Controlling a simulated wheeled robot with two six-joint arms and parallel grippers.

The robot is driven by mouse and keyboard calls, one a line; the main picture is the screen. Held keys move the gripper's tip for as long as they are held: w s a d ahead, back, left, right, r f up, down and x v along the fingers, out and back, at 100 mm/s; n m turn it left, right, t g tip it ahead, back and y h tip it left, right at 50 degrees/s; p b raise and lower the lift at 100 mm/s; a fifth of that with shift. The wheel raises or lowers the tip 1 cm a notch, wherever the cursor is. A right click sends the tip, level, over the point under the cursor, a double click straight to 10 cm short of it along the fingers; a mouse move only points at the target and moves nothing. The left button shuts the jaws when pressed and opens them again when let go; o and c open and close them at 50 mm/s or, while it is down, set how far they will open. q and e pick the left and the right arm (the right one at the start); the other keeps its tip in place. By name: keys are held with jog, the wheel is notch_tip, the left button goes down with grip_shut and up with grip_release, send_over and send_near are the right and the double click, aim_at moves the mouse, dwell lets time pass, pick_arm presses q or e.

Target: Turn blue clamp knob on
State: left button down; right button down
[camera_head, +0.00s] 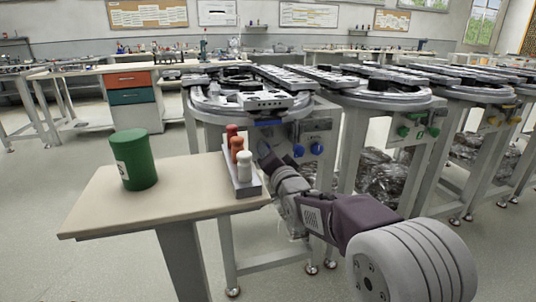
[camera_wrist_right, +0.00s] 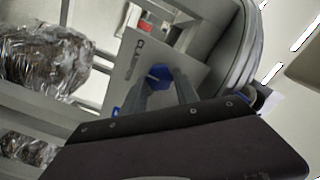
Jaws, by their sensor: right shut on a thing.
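A blue knob (camera_wrist_right: 158,72) sits on a grey panel (camera_wrist_right: 190,72) beside partly readable lettering that looks like "CLAMP". In the right wrist view my right gripper (camera_wrist_right: 165,82) has its two fingers on either side of this knob, shut on it. In the head view my right arm reaches in from the lower right, and the gripper (camera_head: 272,160) is at the front of the nearest ring station. Two blue knobs (camera_head: 299,150) (camera_head: 317,149) show on the station's panel there; the fingertip contact is hard to see. My left gripper is not in view.
A small table (camera_head: 95,205) at left holds a green can (camera_head: 139,160) and a grey rack (camera_head: 250,188) with several pegs, close to my right arm. Further stations with green knobs (camera_head: 404,132) and yellow knobs (camera_head: 493,121) stand to the right.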

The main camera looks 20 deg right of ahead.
jog(key=shift+f, duration=0.1)
dwell(0.4)
jog(key=c, duration=0.9)
grip_release()
jog(key=shift+c, duration=0.2)
jog(key=s+p, duration=0.3)
jog(key=s, duration=0.6)
jog(key=shift+d, duration=0.15)
jog(key=shift+s, duration=0.1)
